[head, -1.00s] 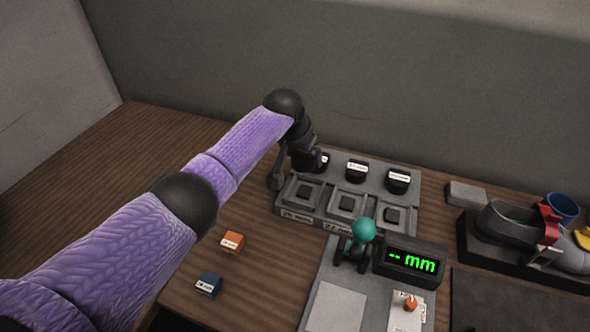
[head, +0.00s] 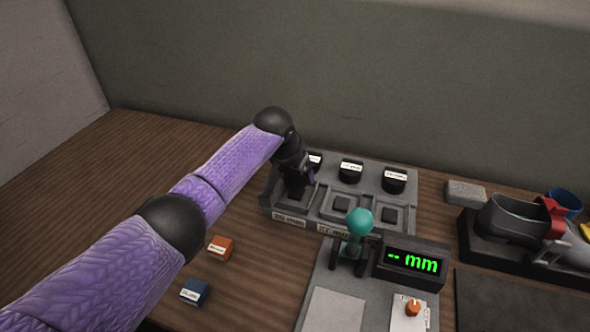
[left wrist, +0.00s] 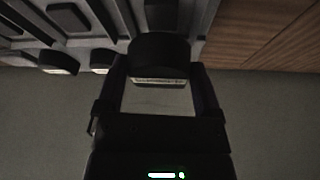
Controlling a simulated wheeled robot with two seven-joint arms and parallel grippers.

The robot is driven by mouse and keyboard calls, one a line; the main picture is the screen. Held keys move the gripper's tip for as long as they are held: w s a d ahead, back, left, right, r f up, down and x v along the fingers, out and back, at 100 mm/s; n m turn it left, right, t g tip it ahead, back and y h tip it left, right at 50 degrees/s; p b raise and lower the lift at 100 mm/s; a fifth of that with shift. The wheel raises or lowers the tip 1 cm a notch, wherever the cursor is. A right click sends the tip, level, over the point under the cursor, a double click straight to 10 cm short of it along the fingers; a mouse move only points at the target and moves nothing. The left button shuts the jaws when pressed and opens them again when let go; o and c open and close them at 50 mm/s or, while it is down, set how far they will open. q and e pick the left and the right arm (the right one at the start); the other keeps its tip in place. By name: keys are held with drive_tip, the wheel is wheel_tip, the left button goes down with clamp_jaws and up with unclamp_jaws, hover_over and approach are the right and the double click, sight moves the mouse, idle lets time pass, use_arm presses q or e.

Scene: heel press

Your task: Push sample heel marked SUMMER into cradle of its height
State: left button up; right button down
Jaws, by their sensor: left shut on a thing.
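My left gripper (head: 297,188) is over the leftmost cradle of the grey cradle block (head: 326,218), fingers downward. In the left wrist view my left gripper (left wrist: 158,75) is shut on a black rounded piece (left wrist: 158,58) with a white label strip; the hand hides this piece in the head view. An orange labelled block (head: 220,248) and a blue labelled block (head: 195,292) lie on the table in front. No label can be read as SUMMER. The front labels on the cradle block give heights in mm, only partly legible. My right gripper is not in view.
Black round pieces with white labels (head: 350,171) stand along the block's back. A teal ball lever (head: 359,221) and a display reading "-- mm" (head: 412,262) stand in front. A shoe on a dark stand (head: 510,225) is at right. The table at left is clear.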

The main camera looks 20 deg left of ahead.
sight(295, 197)
use_arm(q)
drive_tip(key=shift+f, duration=0.15)
drive_tip(key=shift+f, duration=0.8)
drive_tip(key=shift+f+b, duration=0.6)
drive_tip(key=shift+f, duration=0.15)
drive_tip(key=shift+s+f, duration=0.1)
drive_tip(key=shift+f, duration=0.2)
idle(0.7)
drive_tip(key=o, duration=1)
drive_tip(key=shift+d, duration=0.1)
drive_tip(key=shift+o, duration=0.2)
